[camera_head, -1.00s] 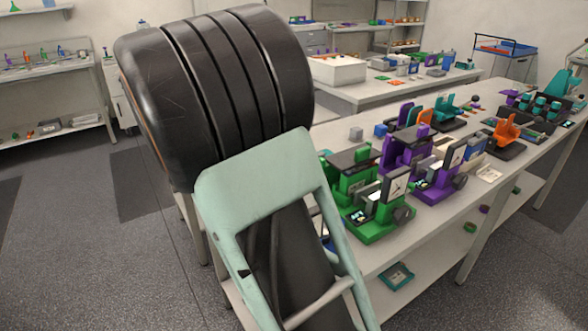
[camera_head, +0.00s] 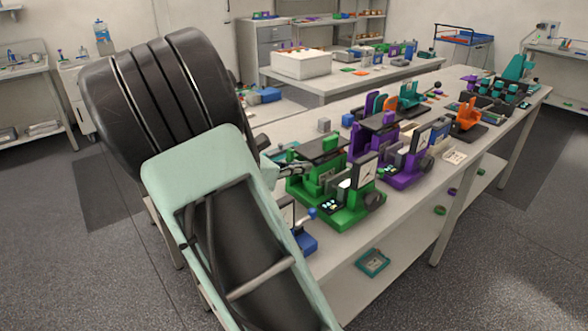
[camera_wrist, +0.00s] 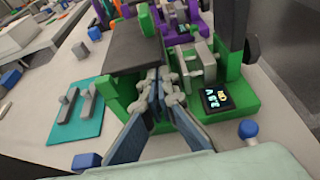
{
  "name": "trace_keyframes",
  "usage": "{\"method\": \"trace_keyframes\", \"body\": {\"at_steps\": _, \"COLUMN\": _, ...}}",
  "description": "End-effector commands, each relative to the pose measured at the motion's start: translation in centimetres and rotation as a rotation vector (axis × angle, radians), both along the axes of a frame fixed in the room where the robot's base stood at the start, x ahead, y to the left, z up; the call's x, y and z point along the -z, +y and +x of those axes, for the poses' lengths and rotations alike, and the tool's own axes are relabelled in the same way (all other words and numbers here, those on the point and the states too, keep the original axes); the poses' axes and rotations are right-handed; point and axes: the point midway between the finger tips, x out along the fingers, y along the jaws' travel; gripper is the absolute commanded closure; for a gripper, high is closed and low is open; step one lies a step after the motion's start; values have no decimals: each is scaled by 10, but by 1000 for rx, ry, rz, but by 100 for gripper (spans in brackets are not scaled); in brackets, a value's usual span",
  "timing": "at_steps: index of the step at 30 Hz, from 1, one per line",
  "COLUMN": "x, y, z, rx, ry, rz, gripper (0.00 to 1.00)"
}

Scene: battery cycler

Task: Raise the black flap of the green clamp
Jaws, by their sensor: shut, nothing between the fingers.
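The green clamp (camera_head: 343,215) stands on the bench in the head view, with a dial plate and a small lit display at its front. It also shows in the wrist view (camera_wrist: 238,120). Its black flap (camera_head: 322,149) lies about level across the top in the head view, and is a broad dark plate in the wrist view (camera_wrist: 131,48). My gripper (camera_wrist: 158,80) is shut and empty, its tips close to the flap's near edge. I cannot tell whether they touch it. In the head view my gripper (camera_head: 287,172) is at the clamp's left side, partly hidden by my arm.
A purple clamp (camera_head: 402,172) stands close behind the green one. A blue device (camera_head: 302,242) with a ball-topped lever is in front. A teal tray with grey parts (camera_wrist: 62,127) lies left in the wrist view.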

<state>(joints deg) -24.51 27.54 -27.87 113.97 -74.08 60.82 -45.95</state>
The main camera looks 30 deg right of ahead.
Motion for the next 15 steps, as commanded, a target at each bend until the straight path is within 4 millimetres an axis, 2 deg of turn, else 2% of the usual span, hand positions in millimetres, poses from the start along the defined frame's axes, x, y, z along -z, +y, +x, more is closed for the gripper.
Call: {"method": "trace_keyframes", "body": {"at_steps": 15, "x": -4, "y": 0, "z": 0, "rx": 0, "ry": 21, "rz": -3, "gripper": 100}}
